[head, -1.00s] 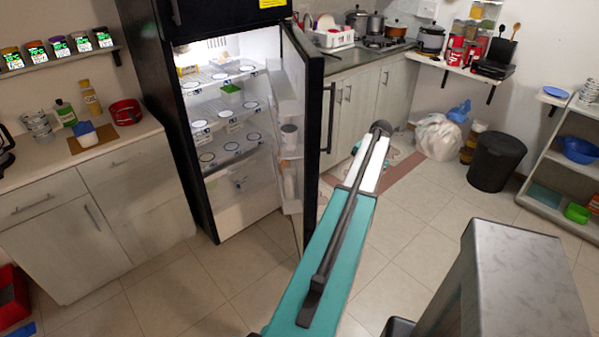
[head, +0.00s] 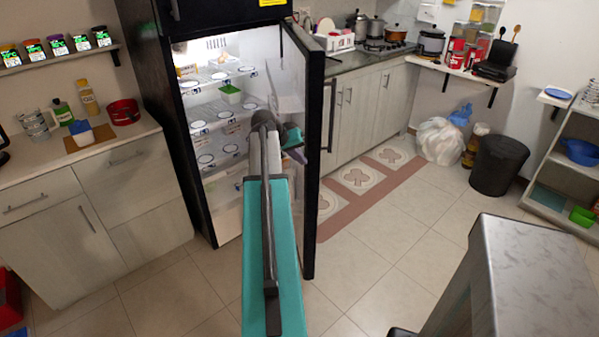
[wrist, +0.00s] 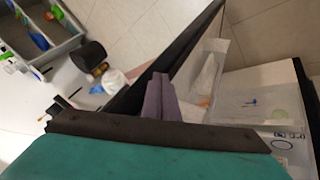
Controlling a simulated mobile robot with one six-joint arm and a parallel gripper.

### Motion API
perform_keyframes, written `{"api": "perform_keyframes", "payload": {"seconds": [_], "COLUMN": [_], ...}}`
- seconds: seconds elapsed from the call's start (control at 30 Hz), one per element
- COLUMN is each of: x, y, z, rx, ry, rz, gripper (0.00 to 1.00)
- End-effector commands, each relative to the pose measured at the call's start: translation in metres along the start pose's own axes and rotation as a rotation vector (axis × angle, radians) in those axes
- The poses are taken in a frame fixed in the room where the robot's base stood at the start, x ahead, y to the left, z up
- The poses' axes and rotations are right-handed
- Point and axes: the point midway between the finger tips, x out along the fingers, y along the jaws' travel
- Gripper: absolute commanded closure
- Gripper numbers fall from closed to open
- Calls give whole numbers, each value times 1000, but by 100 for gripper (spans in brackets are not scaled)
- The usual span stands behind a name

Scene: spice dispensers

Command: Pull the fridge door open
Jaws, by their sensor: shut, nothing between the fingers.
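The black fridge (head: 180,130) stands at the back left with its lit shelves showing. Its door (head: 316,150) stands swung open, edge toward me, with its dark handle (head: 331,115) on the outer right face. My arm reaches across the fridge opening. My gripper (head: 296,148) is beside the inner face of the door, partly hidden by the wrist. In the wrist view my gripper (wrist: 160,82) shows shut and empty fingers next to the dark door edge (wrist: 185,45), on the side of the door bins (wrist: 208,75). Whether they touch the door is unclear.
A counter (head: 90,150) with bottles stands left of the fridge. Kitchen cabinets (head: 365,105) run behind the door on the right. A black bin (head: 497,163) and a grey-topped block (head: 535,275) are at the right. The floor (head: 385,245) right of the door is clear.

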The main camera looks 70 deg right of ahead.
Motion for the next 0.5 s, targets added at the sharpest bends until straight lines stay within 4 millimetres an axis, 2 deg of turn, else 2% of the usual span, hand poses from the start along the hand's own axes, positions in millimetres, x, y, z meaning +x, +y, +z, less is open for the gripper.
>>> {"api": "perform_keyframes", "payload": {"seconds": [0.03,0.2,0.33,0.5], "x": [-8,-29,-35,-36], "y": [-19,-59,-72,-74], "z": [-2,-6,-7,-7], "rx": [-19,-61,-75,-77], "ry": [16,49,57,58], "rz": [-12,-38,-46,-48], "gripper": [100,100,100,100]}}
